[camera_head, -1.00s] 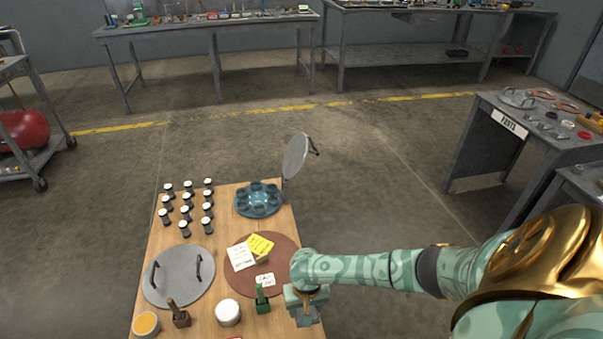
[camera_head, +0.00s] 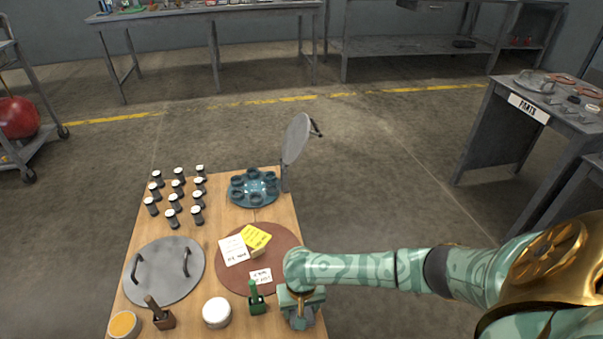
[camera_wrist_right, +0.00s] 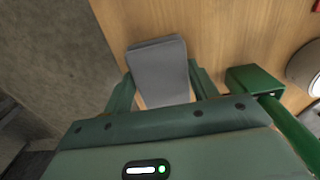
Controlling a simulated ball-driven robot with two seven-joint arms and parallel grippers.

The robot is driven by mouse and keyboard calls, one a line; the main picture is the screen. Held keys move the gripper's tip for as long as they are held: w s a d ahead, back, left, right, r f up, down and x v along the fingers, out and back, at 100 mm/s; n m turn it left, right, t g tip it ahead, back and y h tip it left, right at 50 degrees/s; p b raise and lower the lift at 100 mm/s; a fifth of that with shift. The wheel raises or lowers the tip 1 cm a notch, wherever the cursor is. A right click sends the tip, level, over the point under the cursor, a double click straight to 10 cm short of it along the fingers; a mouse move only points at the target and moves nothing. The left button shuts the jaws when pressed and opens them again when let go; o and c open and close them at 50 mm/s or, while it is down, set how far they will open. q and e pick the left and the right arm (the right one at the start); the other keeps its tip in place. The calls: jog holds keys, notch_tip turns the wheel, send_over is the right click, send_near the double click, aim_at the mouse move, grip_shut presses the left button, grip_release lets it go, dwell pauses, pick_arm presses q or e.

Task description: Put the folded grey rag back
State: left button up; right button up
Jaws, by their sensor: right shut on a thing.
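The folded grey rag (camera_wrist_right: 158,68) is a flat grey pad between the two green fingers of my right gripper (camera_wrist_right: 162,76) in the right wrist view. The gripper is shut on it. In the head view my right gripper (camera_head: 300,318) is at the near right edge of the wooden table (camera_head: 215,225), just right of a green block with a handle (camera_head: 257,303). The rag is mostly hidden there under the hand. I cannot tell whether the rag touches the wood. My left gripper is not in view.
A brown round mat (camera_head: 285,240) with notes lies behind the hand. A white-lidded jar (camera_head: 217,312), a brown handled block (camera_head: 163,318) and a grey disc with handles (camera_head: 165,270) are to the left. A blue tray of cups (camera_head: 254,188) and a tilted disc (camera_head: 296,138) stand behind.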

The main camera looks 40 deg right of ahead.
jog(key=shift+f, duration=0.1)
jog(key=o, duration=0.9)
jog(key=shift+f, duration=0.1)
jog(key=shift+o, duration=0.2)
jog(key=shift+r, duration=0.2)
pick_arm(q)
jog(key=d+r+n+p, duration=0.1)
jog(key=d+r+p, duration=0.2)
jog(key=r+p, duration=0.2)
jog(key=p, duration=0.3)
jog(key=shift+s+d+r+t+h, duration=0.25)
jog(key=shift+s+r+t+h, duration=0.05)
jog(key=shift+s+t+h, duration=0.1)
pick_arm(e)
notch_tip(320, 180, up, 12)
